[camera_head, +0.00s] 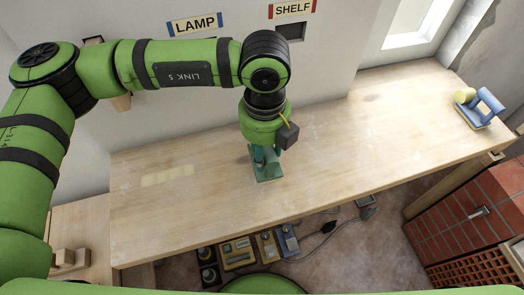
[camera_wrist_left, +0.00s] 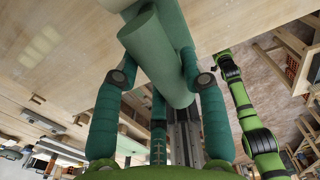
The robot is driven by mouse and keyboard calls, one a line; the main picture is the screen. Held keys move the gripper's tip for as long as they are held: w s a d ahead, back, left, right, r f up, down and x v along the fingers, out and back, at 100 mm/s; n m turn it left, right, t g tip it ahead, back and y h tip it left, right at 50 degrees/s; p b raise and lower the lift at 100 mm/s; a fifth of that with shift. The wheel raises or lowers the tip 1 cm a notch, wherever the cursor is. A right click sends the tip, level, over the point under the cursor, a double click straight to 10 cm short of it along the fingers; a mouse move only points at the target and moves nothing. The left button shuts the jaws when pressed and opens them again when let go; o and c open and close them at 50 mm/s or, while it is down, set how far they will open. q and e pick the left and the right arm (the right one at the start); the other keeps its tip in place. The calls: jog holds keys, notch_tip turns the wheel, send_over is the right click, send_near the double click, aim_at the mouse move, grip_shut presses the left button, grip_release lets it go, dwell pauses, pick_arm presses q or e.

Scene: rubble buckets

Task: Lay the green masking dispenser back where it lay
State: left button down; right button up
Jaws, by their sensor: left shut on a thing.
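The green masking dispenser (camera_head: 267,175) is in my left gripper (camera_head: 264,154), over the middle of the wooden bench. Its flat end shows below the fingers; the gripper and wrist hide its upper part. I cannot tell whether it touches the bench top. In the left wrist view, the dispenser (camera_wrist_left: 157,52) shows as a pale green roll and darker green body between the teal fingers of my left gripper (camera_wrist_left: 165,82). The fingers are shut on it. My right gripper cannot be made out in either view.
The wooden bench (camera_head: 335,135) is mostly clear. Pale yellowish marks (camera_head: 167,176) lie on its left part. A blue dispenser with a yellow roll (camera_head: 482,108) stands at the far right end. LAMP (camera_head: 194,24) and SHELF (camera_head: 292,9) signs hang on the wall. Several tools (camera_head: 240,253) lie below the front edge.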

pick_arm(q)
notch_tip(320, 180, down, 4)
jog(key=shift+a+r+p, duration=0.15)
jog(key=shift+r+p, duration=0.1)
jog(key=shift+p, duration=0.6)
jog(key=shift+f, duration=0.2)
jog(key=shift+f, duration=0.1)
jog(key=shift+f+b, duration=0.2)
jog(key=shift+b, duration=0.2)
jog(key=c, duration=0.7)
grip_release()
jog(key=shift+r, duration=0.1)
